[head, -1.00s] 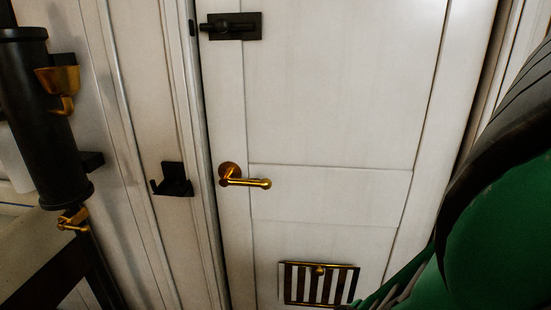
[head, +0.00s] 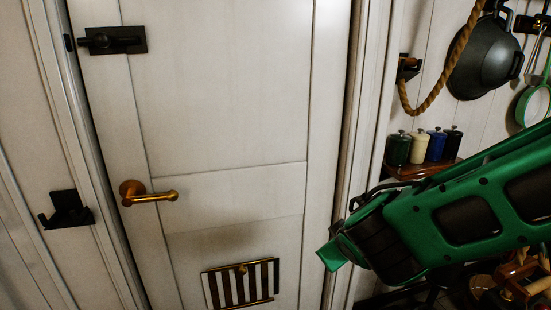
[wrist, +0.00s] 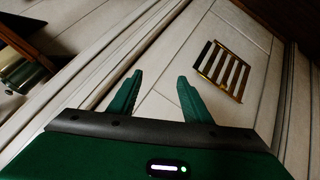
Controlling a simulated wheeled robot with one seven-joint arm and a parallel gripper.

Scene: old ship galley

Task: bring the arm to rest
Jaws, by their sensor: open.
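My green arm reaches in from the right of the head view, and my gripper (head: 332,252) is at its left end, in front of the right edge of the white door (head: 225,115). In the wrist view my gripper (wrist: 158,92) shows two green fingers spread apart with nothing between them. The door, with its striped vent, lies beyond the fingers. The fingers look clear of the door, though the exact distance is hard to tell.
The door has a brass handle (head: 150,193), a black bolt (head: 112,40) and a slatted vent (head: 241,284). A black hook (head: 66,210) is on the left wall. At right are a shelf of canisters (head: 437,147), a rope (head: 433,97) and a wok (head: 484,60).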

